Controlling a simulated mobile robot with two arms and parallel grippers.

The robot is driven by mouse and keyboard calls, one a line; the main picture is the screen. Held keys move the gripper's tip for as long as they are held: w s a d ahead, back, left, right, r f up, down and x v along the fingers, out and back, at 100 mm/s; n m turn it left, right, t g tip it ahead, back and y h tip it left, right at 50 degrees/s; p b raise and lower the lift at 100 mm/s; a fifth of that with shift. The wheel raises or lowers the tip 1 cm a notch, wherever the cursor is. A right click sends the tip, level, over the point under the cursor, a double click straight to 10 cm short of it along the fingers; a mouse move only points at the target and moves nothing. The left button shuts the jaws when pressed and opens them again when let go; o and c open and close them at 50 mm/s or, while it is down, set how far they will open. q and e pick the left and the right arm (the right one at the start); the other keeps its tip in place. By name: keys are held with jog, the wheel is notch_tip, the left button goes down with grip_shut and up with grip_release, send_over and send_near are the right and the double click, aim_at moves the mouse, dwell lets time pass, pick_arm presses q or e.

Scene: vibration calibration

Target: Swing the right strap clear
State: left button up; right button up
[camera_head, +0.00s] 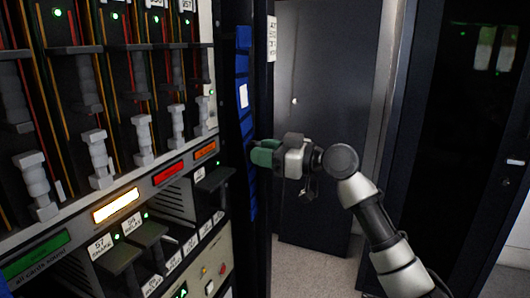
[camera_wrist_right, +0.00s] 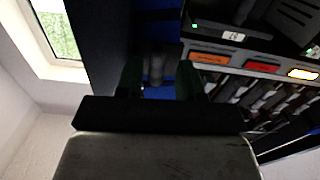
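The right strap (camera_head: 243,110) is a long blue vertical band with a white label, on the dark panel at the right side of the equipment rack. It shows in the right wrist view as dark blue patches (camera_wrist_right: 160,30). My right gripper (camera_head: 258,153) has green fingers and reaches in from the right to the strap's lower half. In the right wrist view its fingers (camera_wrist_right: 159,80) stand apart, with a small grey knob-like part (camera_wrist_right: 155,68) between them. Gaps show beside the knob; contact is too dark to tell. My left gripper is not in view.
The rack (camera_head: 150,180) fills the left, with grey handles, cards and lit indicators, including a red one (camera_head: 168,173) and an orange one (camera_head: 204,150). A dark door (camera_head: 325,90) stands behind my right arm. A dark cabinet (camera_head: 460,120) stands at the right. Some floor is clear.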

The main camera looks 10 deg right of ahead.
jog(key=shift+d+r, duration=0.15)
jog(key=shift+r, duration=0.05)
